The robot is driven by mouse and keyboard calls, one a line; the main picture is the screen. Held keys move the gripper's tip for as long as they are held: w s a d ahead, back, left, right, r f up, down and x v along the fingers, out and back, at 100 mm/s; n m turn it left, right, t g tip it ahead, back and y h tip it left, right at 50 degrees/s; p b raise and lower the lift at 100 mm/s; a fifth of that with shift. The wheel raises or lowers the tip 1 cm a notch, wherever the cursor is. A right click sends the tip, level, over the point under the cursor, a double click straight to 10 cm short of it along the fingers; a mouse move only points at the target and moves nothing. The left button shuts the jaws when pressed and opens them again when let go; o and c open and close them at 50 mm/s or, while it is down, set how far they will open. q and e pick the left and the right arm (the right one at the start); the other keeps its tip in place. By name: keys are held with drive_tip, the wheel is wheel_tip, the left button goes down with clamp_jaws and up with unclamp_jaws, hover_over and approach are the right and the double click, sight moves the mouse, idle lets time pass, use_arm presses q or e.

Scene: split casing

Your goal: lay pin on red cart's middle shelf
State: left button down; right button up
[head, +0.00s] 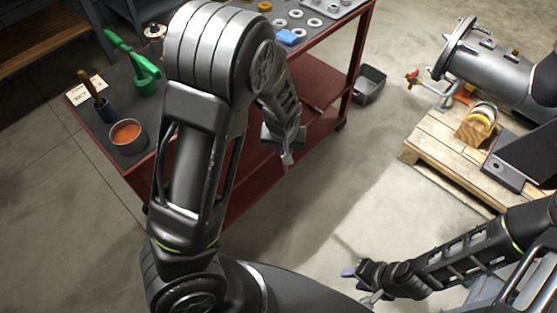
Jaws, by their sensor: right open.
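The red cart (360,50) stands at the upper left and centre, with a dark top and red shelving (320,90) below it. My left arm hides much of the cart. My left gripper (286,158) points down in front of the cart's open side; its jaws are too small and dark to read. My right gripper (362,285) is open, low in the picture over the bare floor, well apart from the cart. A small bluish-purple piece shows at its tip. I cannot make out the pin for certain.
On the cart top are an orange-filled cup (128,136), a green tool (140,70), a brush-like handle (95,95) and a blue block (290,37). A grey bin (369,84) sits on the floor. A wooden pallet (435,150) bears a metal casing (490,75). The floor between is clear.

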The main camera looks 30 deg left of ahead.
use_arm(q)
drive_tip(key=w+a+f+n+y+b, duration=0.2)
drive_tip(key=w+f+n+y+b, duration=0.1)
drive_tip(key=b, duration=0.8)
drive_tip(key=w+a+f+n+y+b, duration=0.2)
drive_tip(key=w+f+n+y+b, duration=0.2)
drive_tip(key=f+b, duration=0.4)
drive_tip(key=w+a+f+n+t+y+b, duration=0.1)
drive_tip(key=w+a+f+n+y+b, duration=0.2)
drive_tip(key=b, duration=1)
wheel_tip(320, 180, down, 3)
drive_tip(key=shift+w+r+n+y+b, duration=0.15)
drive_tip(key=shift+n+y+b, duration=0.25)
drive_tip(key=shift+y, duration=0.8)
use_arm(e)
wheel_tip(320, 180, down, 35)
drive_tip(key=w+d, duration=0.1)
drive_tip(key=w, duration=0.2)
drive_tip(key=shift+t, duration=0.4)
use_arm(q)
drive_tip(key=shift+w+a, duration=0.1)
drive_tip(key=shift+a, duration=0.05)
drive_tip(key=b+x, duration=0.3)
drive_tip(key=x, duration=1.1)
drive_tip(key=shift+a+f, duration=0.25)
use_arm(e)
drive_tip(key=shift+w+d+f, duration=0.1)
drive_tip(key=shift+w+f, duration=0.1)
drive_tip(key=shift+f, duration=1.25)
